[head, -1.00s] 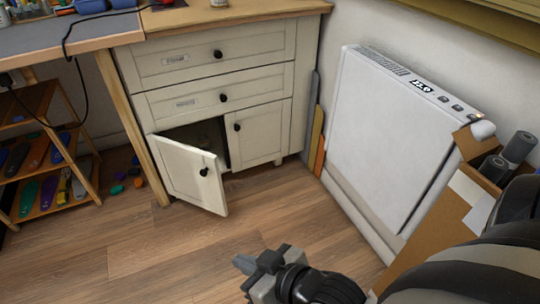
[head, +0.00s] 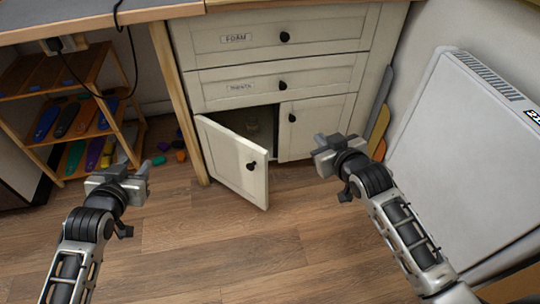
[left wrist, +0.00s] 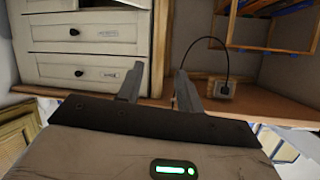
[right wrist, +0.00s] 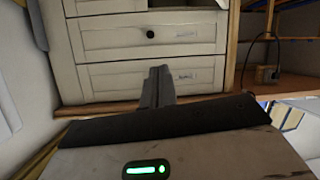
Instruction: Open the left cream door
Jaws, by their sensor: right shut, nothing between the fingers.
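The left cream door (head: 232,160) of the low cabinet stands swung partly open toward me, with its black knob (head: 251,166) on the right part of its face. The dark opening behind it shows a small jar-like thing, only dimly. My left gripper (head: 142,172) is left of the door, apart from it, with fingers spread and empty in the left wrist view (left wrist: 158,88). My right gripper (head: 322,146) is right of the door, in front of the closed right door (head: 316,128), fingers together and empty in the right wrist view (right wrist: 158,84). Neither gripper visibly touches the door.
Drawers labelled FOAM (head: 280,34) and a second drawer (head: 275,83) above the doors are shut. A wooden rack (head: 62,110) with coloured insoles stands at left, a white panel unit (head: 455,150) at right. A cable hangs from the bench. The wood floor (head: 220,240) in front is clear.

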